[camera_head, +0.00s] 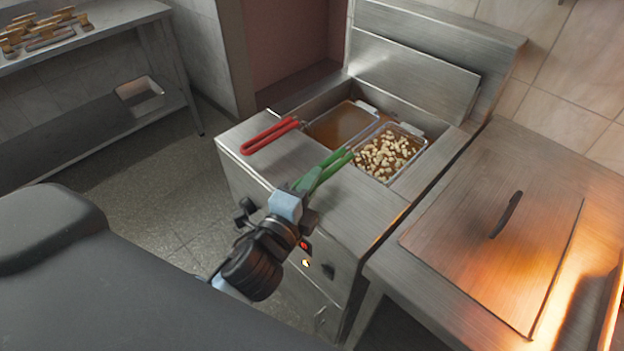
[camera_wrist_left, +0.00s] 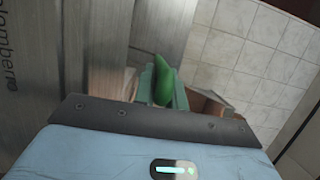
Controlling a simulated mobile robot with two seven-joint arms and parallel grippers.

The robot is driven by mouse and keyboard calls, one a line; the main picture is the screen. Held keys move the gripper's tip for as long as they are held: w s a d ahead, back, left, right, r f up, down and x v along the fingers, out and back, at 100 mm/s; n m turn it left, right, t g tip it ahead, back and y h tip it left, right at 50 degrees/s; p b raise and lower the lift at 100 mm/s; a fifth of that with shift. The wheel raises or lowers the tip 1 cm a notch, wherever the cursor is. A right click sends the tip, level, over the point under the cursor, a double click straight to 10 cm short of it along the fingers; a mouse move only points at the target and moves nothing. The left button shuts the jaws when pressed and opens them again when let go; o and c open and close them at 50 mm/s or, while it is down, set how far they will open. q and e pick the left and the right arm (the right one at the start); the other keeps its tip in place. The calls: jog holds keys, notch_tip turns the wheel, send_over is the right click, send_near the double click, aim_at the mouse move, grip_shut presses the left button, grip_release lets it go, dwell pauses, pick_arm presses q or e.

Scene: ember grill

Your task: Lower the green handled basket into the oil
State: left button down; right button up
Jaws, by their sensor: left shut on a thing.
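The green handle (camera_head: 328,168) belongs to a wire basket (camera_head: 407,159) full of pale food pieces in the right side of the fryer. My left gripper (camera_head: 303,192) is shut on the near end of the green handle. In the left wrist view the green handle (camera_wrist_left: 163,80) shows between the fingers (camera_wrist_left: 165,92). A basket with a red handle (camera_head: 270,136) sits in the left side, over brown oil (camera_head: 341,127). Whether the food touches oil under the green handled basket cannot be told. My right gripper is not in view.
The steel fryer (camera_head: 375,212) has a raised back panel. A counter with a flat lid and dark handle (camera_head: 506,215) stands to its right, lit orange. A steel shelf (camera_head: 95,45) with several wooden-handled items is at the back left.

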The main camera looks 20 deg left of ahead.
pick_arm(q)
jog(key=shift+f, duration=0.2)
jog(key=c, duration=1.4)
grip_release()
jog(key=shift+o, duration=0.2)
jog(key=shift+f, duration=0.1)
jog(key=shift+f, duration=0.1)
jog(key=s+b, duration=0.1)
jog(key=s, duration=0.7)
jog(key=shift+a+b, duration=0.2)
jog(key=shift+b, duration=0.1)
jog(key=shift+w, duration=0.1)
